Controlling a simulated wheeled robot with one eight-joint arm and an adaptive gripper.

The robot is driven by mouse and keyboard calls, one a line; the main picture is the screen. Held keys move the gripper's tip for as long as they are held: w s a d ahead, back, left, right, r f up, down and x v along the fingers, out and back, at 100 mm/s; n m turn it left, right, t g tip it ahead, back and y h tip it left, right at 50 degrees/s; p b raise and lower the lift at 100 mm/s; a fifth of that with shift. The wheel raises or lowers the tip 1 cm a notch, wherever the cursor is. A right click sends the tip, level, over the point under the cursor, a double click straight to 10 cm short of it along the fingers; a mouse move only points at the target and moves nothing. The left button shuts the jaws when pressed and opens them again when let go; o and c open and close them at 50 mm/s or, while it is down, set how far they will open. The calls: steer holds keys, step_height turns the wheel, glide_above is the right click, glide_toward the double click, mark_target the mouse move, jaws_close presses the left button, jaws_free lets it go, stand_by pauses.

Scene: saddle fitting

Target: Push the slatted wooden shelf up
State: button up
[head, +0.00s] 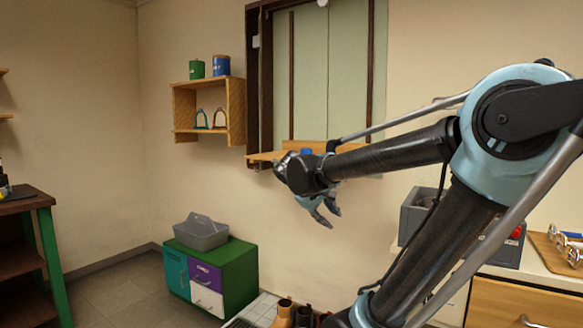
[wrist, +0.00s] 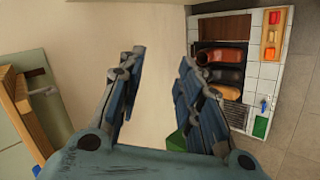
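The wooden shelf (head: 262,157) sits low on the wall under the tall window panels in the head view. It looks close to level, and my arm covers part of it. Wooden boards that look like this shelf (wrist: 17,108) show at the left edge of the wrist view; I cannot make out the slats clearly. My gripper (head: 331,218) hangs just below and to the right of the shelf, pointing down. In the wrist view my gripper (wrist: 160,58) has its two fingers wide apart with nothing between them. It appears apart from the shelf.
A wall box shelf (head: 178,110) with cans and stirrups hangs to the left. A green cabinet (head: 240,262) carries a grey caddy (head: 201,233). A grey box (head: 415,215) stands right, behind my arm. A tiled surface with boots (wrist: 220,57) lies below. The wall beside the gripper is bare.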

steer(key=w+a+r+n+t+h, duration=0.15)
steer(key=w+a+r+t, duration=0.25)
steer(key=w+a+r, duration=0.5)
steer(key=w+a+r+n+t+h, duration=0.1)
steer(key=w+a+r+n+t, duration=0.3)
steer(key=a+r, duration=0.55)
steer(key=shift+m+g, duration=0.45)
steer(key=shift+g, duration=0.05)
steer(key=x, duration=0.6)
steer(key=a+f+x, duration=0.1)
steer(key=x, duration=0.4)
steer(key=w+x, duration=0.1)
steer(key=x, duration=0.5)
steer(key=shift+w+a+f, duration=0.2)
steer(key=shift+w+f, duration=0.05)
steer(key=shift+f, duration=0.15)
jaws_close()
